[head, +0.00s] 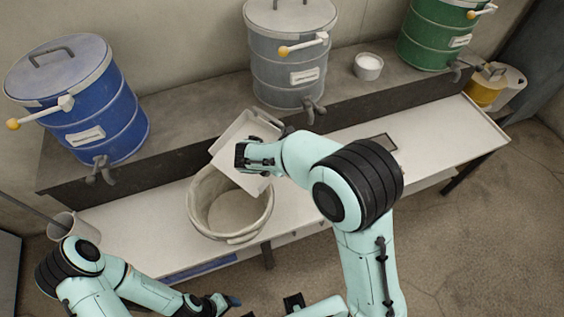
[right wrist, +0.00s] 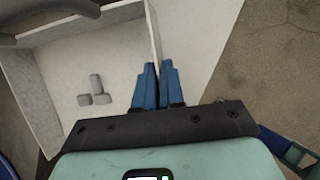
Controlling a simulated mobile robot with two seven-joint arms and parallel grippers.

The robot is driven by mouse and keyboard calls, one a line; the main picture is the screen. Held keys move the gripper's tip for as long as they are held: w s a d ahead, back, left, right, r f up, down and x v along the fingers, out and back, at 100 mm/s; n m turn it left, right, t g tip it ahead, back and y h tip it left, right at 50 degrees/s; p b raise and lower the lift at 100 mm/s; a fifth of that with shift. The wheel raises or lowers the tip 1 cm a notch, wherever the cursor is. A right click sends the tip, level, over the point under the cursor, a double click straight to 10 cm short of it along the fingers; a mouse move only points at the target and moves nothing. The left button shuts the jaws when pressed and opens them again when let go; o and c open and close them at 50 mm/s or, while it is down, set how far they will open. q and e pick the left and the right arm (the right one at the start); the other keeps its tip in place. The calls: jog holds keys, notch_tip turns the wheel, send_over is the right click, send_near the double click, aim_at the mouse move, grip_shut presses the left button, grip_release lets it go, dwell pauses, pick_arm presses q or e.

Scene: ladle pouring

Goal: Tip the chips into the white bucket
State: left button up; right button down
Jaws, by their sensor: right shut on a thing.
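The white bucket (head: 204,202) stands open on the low white bench in the head view, and its visible floor looks bare. My right gripper (head: 243,158) is over its back right rim and is shut on the wall of a white open tray (head: 240,130). The tray looks tilted, with its near end above the bucket. In the right wrist view, the blue fingers (right wrist: 159,88) pinch the tray wall (right wrist: 153,35), and grey chips (right wrist: 95,90) lie on the tray floor. My left gripper (head: 232,301) is low at the bottom edge, away from the bucket; its jaw opening is unclear.
Blue (head: 85,105), grey (head: 290,60) and green (head: 435,35) lidded drums with taps stand on the raised shelf. A small white bowl (head: 368,66) sits between grey and green. A pale container (head: 75,226) with a rod stands at left. The bench's right part is mostly clear.

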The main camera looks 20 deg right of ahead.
jog(key=shift+s+a+r+t+h+b, duration=0.15)
jog(key=shift+s+a+t+h+b, duration=0.2)
jog(key=shift+a+h+b, duration=0.55)
jog(key=shift+s+a+r+t+h+b, duration=0.15)
jog(key=shift+r+t+h+b, duration=0.3)
jog(key=shift+b, duration=0.8)
jog(key=shift+s+a+r+t+h+b, duration=0.2)
jog(key=shift+s+a+t+h+b, duration=0.1)
jog(key=shift+a+h, duration=0.2)
jog(key=shift+s+a+r+t+h+b, duration=0.2)
jog(key=shift+s+a+t+h, duration=0.1)
jog(key=shift+a+h, duration=0.15)
pick_arm(q)
jog(key=s+f, duration=0.3)
jog(key=f, duration=0.4)
jog(key=shift+s+g, duration=0.15)
jog(key=shift+g, duration=0.15)
pick_arm(e)
jog(key=shift+s+a+r+t+h, duration=0.35)
jog(key=shift+s+a+t+h, duration=0.15)
jog(key=shift+a+h, duration=0.25)
jog(key=shift+s+a+r+t+h, duration=0.3)
jog(key=shift+s+a+t+h, duration=0.15)
jog(key=shift+a+h, duration=0.3)
pick_arm(q)
jog(key=shift+r, duration=0.2)
pick_arm(e)
jog(key=shift+r, duration=0.15)
